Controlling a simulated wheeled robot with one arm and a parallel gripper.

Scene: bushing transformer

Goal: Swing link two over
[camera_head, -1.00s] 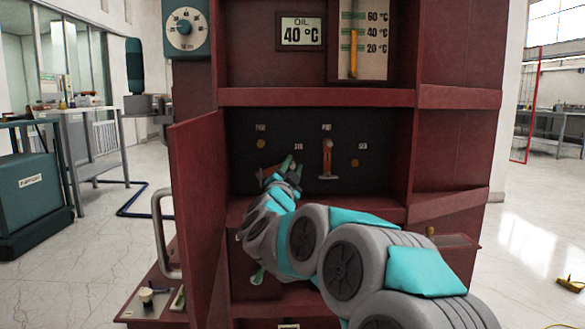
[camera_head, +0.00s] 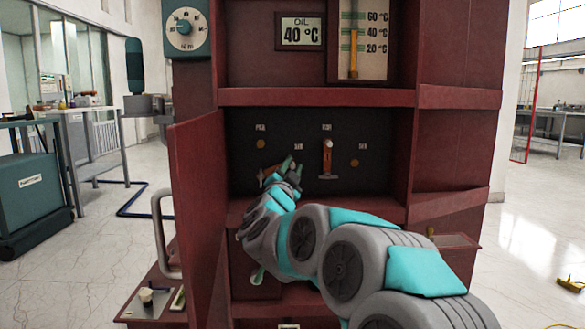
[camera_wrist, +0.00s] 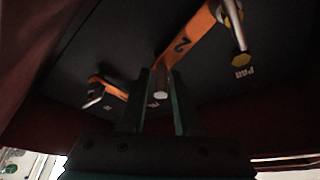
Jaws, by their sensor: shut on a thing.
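Link two (camera_wrist: 186,42) is an orange bar marked 2 in the wrist view, on a dark panel (camera_head: 240,182). It runs from a metal pivot at the upper right down to a round peg (camera_wrist: 160,94) at its free end. My gripper (camera_wrist: 160,88) has its fingers on either side of that peg and is shut on it. In the head view my gripper (camera_head: 284,168) is at the panel's left half and hides most of link two. Another orange link (camera_head: 327,158) hangs upright to the right; it also shows at the left of the wrist view (camera_wrist: 108,87).
Brass studs (camera_head: 261,144) with small PAR and SER labels sit on the panel. A red-brown cabinet frames it, with a shelf edge (camera_head: 315,97) above and an open door (camera_head: 197,215) at left. My arm reaches in from the lower right.

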